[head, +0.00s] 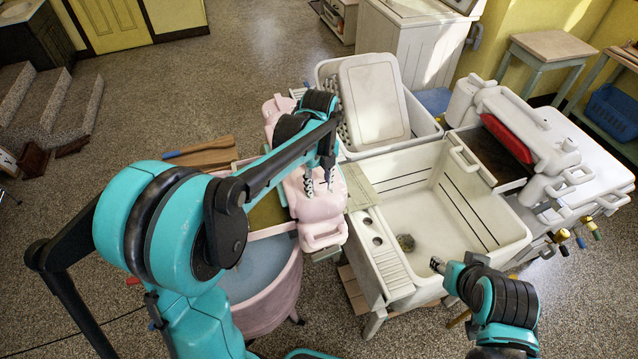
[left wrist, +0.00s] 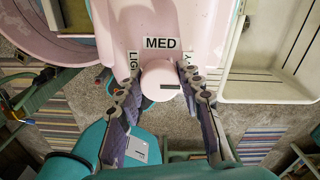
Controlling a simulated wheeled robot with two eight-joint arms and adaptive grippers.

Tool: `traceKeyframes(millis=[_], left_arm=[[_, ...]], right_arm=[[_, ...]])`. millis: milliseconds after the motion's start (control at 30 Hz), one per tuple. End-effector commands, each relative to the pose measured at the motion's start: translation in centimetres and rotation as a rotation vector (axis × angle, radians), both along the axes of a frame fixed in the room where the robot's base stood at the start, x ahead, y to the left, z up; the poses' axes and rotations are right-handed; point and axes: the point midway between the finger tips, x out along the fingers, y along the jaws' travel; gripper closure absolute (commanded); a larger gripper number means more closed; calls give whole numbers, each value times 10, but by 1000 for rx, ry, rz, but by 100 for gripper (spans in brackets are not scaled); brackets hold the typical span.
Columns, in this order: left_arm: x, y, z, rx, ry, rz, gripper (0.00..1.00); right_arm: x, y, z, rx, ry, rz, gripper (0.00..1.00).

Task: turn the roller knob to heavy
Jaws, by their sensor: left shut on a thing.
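The pink wringer head (head: 318,212) stands over a pink round tub. Its round pink roller knob (left wrist: 160,80) shows in the left wrist view, with a short dark mark on the right half of its face. Above the knob is a MED label (left wrist: 161,43). A LIG label (left wrist: 133,64) at left and a label ending in Y (left wrist: 188,60) at right are partly hidden. My left gripper (left wrist: 161,90) is shut on the knob, one finger on each side. In the head view my left gripper (head: 319,184) covers the knob. My right gripper (head: 437,265) is over the white tub's front edge; its jaws are too small to read.
A white square tub (head: 475,215) stands right of the wringer, with another white tub (head: 425,115) behind. A white wringer with a red part (head: 508,138) is at the far right. The pink tub (head: 275,295) holds water. Open speckled floor lies at left.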

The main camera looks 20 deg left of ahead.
Motion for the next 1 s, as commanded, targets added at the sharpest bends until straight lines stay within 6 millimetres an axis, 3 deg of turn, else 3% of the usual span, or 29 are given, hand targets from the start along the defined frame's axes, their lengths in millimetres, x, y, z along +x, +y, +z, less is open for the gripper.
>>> traceKeyframes(millis=[400,433,500,833,1000], left_arm=[[2,1,1,2,-4,-7,93],[2,1,1,2,-4,-7,59],[1,0,1,1,-3,-7,43],[1,0,2,0,-1,-6,43],[1,0,23,0,-1,-6,43]], right_arm=[[0,0,0,0,0,0,57],[0,0,0,0,0,0,57],[0,0,0,0,0,0,57],[0,0,0,0,0,0,57],[0,0,0,0,0,0,57]])
